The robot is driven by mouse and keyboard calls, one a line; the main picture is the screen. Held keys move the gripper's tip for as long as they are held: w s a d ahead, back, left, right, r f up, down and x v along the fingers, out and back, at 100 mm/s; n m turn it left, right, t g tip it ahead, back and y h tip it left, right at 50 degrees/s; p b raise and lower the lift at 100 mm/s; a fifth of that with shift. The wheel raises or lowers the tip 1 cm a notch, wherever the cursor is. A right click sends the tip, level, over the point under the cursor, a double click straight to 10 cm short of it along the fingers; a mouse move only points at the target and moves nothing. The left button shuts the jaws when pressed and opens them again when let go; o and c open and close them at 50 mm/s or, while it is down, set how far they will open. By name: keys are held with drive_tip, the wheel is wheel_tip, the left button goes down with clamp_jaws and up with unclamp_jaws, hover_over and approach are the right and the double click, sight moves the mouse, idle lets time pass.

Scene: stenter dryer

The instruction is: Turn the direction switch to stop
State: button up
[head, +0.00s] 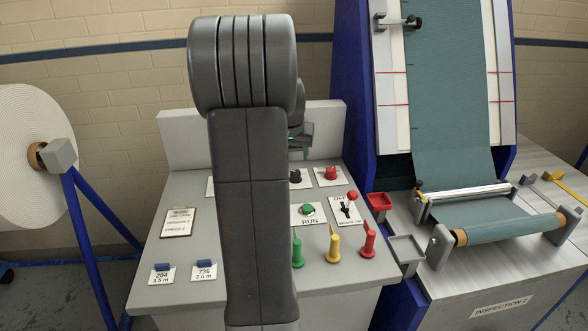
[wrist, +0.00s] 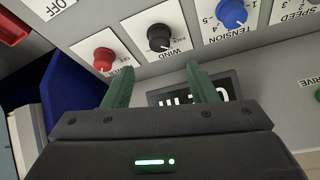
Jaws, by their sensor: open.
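A black knob (wrist: 160,37) with the word WIND on its white plate looks like the direction switch. In the wrist view it lies just beyond the gap between my fingertips, and its exact pointer setting is hard to read. It also shows in the head view (head: 296,176), close to my arm's right edge. My gripper (wrist: 158,78) is open and empty, with its two green fingers apart and pointing toward the knob. I see no contact with the knob. In the head view my gripper (head: 300,138) is partly hidden behind my arm, above the back of the panel.
A red knob (wrist: 104,58) and a blue TENSION knob (wrist: 231,12) flank the black knob. A dark display (wrist: 180,97) is partly hidden by my fingers. Green, yellow and red upright handles (head: 333,248) stand at the panel front. A blue-framed fabric machine (head: 350,90) stands right.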

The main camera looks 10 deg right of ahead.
drive_tip(key=x, duration=0.9)
drive_tip(key=shift+w+d+f, duration=0.1)
drive_tip(key=shift+f, duration=0.2)
drive_tip(key=c, duration=1)
